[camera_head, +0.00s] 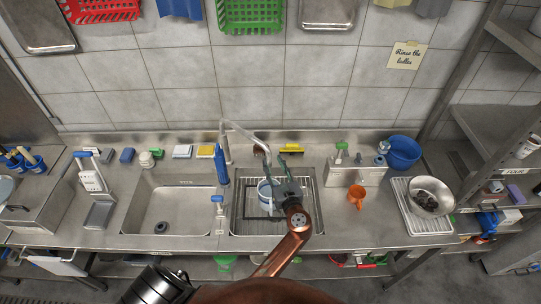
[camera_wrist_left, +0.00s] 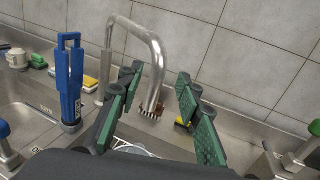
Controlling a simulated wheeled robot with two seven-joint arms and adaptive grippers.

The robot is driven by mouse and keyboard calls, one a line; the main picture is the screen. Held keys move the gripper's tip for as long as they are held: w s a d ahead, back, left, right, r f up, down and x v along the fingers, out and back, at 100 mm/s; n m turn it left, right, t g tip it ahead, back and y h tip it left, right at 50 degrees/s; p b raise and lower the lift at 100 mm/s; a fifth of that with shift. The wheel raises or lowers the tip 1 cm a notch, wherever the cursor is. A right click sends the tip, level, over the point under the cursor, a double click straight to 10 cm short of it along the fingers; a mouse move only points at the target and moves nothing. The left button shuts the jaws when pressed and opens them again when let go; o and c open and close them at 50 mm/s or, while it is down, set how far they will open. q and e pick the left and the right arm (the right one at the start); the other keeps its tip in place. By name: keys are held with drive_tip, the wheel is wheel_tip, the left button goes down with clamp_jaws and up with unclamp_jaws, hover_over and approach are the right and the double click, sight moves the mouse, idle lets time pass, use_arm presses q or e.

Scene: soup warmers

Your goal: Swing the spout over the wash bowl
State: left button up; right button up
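The chrome spout (camera_head: 245,134) rises from its base between two sink bowls and arches right, its end over the right bowl. The left sink bowl (camera_head: 160,213) is empty, with a dark drain and small lettering I cannot read for sure. My left gripper (camera_head: 274,160) is open near the spout's end. In the left wrist view the spout's downturned end (camera_wrist_left: 155,85) shows between its green-padded fingers (camera_wrist_left: 160,105); I see no firm contact. My right gripper is not in view.
A blue-handled tool (camera_head: 221,165) stands upright beside the spout's base. An orange jug (camera_head: 356,197) and a blue tub (camera_head: 403,152) stand to the right. The air above the left bowl is clear.

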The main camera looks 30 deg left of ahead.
sight(271, 156)
use_arm(q)
drive_tip(key=shift+p+x, duration=0.3)
drive_tip(key=shift+x, duration=2.3)
drive_tip(key=shift+c, duration=0.7)
clamp_jaws()
